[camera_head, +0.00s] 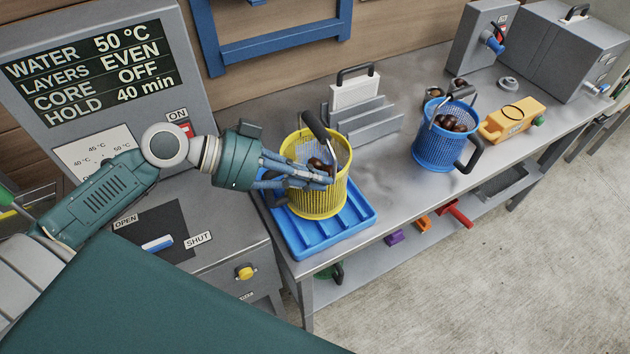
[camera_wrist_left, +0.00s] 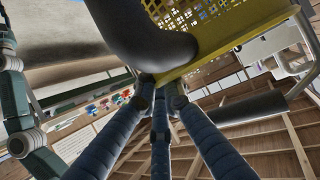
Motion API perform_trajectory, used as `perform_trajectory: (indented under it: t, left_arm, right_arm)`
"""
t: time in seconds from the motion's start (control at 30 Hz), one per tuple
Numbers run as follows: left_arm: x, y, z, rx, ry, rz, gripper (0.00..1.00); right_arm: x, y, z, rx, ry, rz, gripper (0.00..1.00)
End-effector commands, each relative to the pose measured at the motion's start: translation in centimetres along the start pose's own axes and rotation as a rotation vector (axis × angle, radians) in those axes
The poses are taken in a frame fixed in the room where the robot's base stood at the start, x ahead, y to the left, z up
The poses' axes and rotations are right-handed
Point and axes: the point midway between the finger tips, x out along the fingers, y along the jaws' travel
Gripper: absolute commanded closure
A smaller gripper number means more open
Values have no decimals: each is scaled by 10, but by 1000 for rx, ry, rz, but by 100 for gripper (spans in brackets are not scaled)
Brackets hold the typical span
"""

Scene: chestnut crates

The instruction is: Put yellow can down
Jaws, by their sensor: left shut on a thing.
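The yellow can (camera_head: 326,204) is a perforated yellow basket with a dark handle and brown chestnuts inside. It stands upright over the blue ribbed tray (camera_head: 345,230) at the near left of the bench. I cannot tell whether its base touches the tray. My left gripper (camera_head: 328,176) reaches in from the left and is shut on the can, its blue fingers across the can's upper side. In the left wrist view the fingers (camera_wrist_left: 160,80) meet at the can's yellow wall (camera_wrist_left: 225,35), close to the dark handle. My right gripper is not in view.
A blue can (camera_head: 435,150) with chestnuts stands on the bench (camera_head: 385,180) to the right. A grey rack (camera_head: 370,122) is behind the yellow can. A yellow-orange device (camera_head: 512,119) lies further right. A control panel (camera_head: 160,40) stands at the left. Bare bench lies between the two cans.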

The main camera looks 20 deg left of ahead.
Motion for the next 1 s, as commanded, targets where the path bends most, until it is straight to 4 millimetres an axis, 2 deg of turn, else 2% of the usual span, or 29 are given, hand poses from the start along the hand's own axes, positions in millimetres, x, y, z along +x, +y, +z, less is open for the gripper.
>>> perform_trajectory:
  t: [0.17,0.53,0.6,0.67,1.0]
  left_arm:
    - [7,0,12,3,5,-3,100]
    - [9,0,16,5,4,-3,100]
    - [9,1,18,1,0,0,82]
    - [9,1,18,0,0,1,73]
    - [7,1,13,1,0,0,73]
  right_arm:
    - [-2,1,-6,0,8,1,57]
    - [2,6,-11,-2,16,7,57]
    - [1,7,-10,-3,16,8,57]
    - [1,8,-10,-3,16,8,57]
    - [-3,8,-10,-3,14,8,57]
